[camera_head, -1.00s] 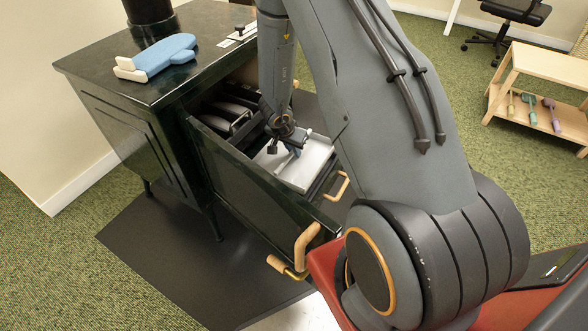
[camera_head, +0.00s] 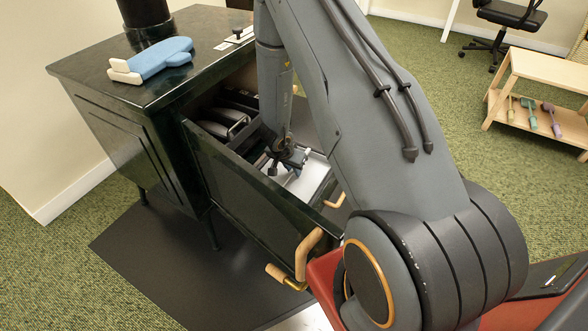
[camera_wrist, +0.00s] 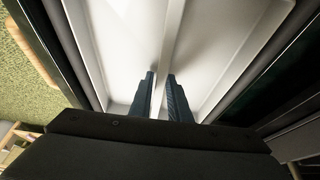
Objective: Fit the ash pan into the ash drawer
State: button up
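The ash pan (camera_head: 314,174) is a pale grey-white tray with a raised ridge along its middle. It sits inside the outline of the pulled-out ash drawer (camera_head: 240,190) of the dark green stove, low between the drawer walls. In the wrist view the pan (camera_wrist: 215,45) fills the middle, with dark walls along both sides. My gripper (camera_head: 290,172) is over the pan. In the wrist view its two dark fingers (camera_wrist: 163,90) are close together, one on each side of the ridge, and look closed on it. Whether the pan touches the drawer floor is hidden.
A blue mitt (camera_head: 158,58) lies on the stove top (camera_head: 200,40) beside the black flue pipe (camera_head: 147,22). Dark objects (camera_head: 225,120) fill the drawer's inner end. Wooden-coloured handles (camera_head: 306,252) stick out at its front. A low wooden shelf (camera_head: 545,68) stands at the right.

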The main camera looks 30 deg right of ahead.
jog(key=shift+o, duration=1)
jog(key=shift+r, duration=0.25)
jog(key=p+v, duration=0.5)
jog(key=v, duration=0.7)
jog(key=shift+a+f, duration=0.1)
